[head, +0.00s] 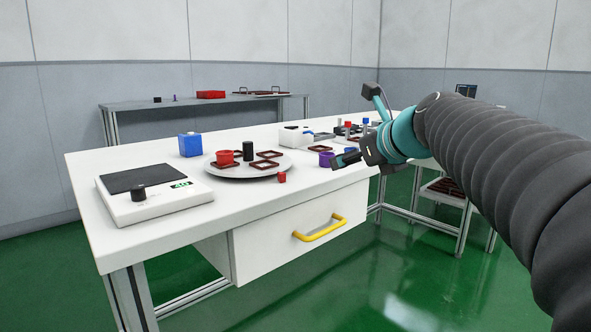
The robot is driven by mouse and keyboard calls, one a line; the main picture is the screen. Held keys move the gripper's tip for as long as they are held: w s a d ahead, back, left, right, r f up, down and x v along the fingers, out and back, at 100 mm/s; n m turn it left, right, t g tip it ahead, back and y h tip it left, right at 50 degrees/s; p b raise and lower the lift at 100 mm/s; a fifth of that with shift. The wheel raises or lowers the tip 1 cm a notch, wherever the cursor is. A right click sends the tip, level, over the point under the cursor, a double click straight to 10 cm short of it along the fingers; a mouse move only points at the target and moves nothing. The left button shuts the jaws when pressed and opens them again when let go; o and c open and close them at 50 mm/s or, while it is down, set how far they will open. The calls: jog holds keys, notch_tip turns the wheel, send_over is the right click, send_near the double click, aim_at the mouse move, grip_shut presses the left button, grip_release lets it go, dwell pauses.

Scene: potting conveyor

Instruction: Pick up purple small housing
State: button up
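A small purple housing (326,159) stands on the white workbench, near its front edge and right of the round grey turntable. My gripper (344,159) reaches in from the right, low over the bench, with its dark fingers just right of the purple housing. In this view the fingers partly overlap or border the housing's right side. I cannot tell whether they touch it, nor whether the gripper is open or shut.
The turntable (240,172) carries a red cup, a black cylinder and dark red frames. A small red piece (282,177) lies at the bench front. A scale (150,193), blue box (190,145) and white device (295,136) stand nearby. A yellow drawer handle (320,229) juts out below.

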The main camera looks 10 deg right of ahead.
aim_at(329, 157)
jog(key=w, duration=0.2)
jog(key=w+f+m, duration=0.1)
jog(key=w, duration=0.2)
jog(key=w+a+m, duration=0.1)
jog(key=w, duration=0.2)
jog(key=shift+w+f+b, duration=0.15)
jog(key=shift+f+b, duration=0.1)
jog(key=shift+b, duration=0.15)
jog(key=shift+t, duration=0.3)
jog(key=shift+r+b+x, duration=0.2)
jog(key=shift+b+x, duration=0.15)
jog(key=shift+x, duration=2.8)
jog(key=shift+w+d, duration=0.15)
jog(key=c, duration=0.9)
